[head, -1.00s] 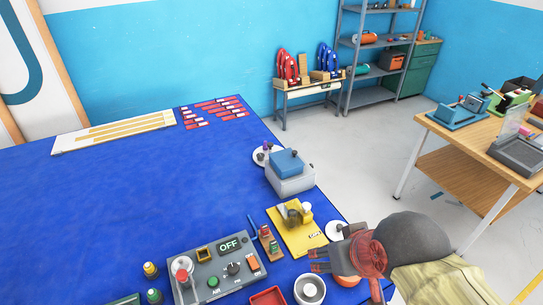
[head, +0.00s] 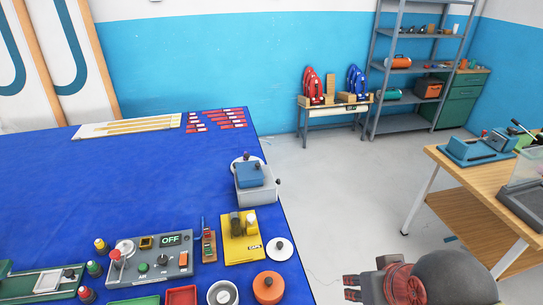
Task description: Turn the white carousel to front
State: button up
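A white round disc (head: 280,249) with a dark knob lies at the right edge of the blue table, beside the yellow plate. I cannot tell for certain which of the two is the carousel. My gripper (head: 349,288) is at the lower right, off the table's right edge and apart from both.
A grey control panel (head: 148,264) reading OFF, a yellow plate (head: 238,249), an orange round piece (head: 269,287) and a red tray (head: 181,296) crowd the near table. The blue table (head: 90,190) is clear at left middle. A wooden bench (head: 462,187) stands at right.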

aim_at(247, 156)
jog(key=i+l, duration=0.15)
jog(key=l, duration=0.25)
jog(key=i+l+u, duration=0.15)
jog(key=l, duration=0.3)
jog(key=i+l, duration=0.15)
jog(key=l, duration=0.3)
jog(key=i+l+u, duration=0.1)
jog(key=l, duration=0.3)
jog(key=i+u, duration=0.25)
jog(key=i, duration=1.2)
jog(key=i+j, duration=0.45)
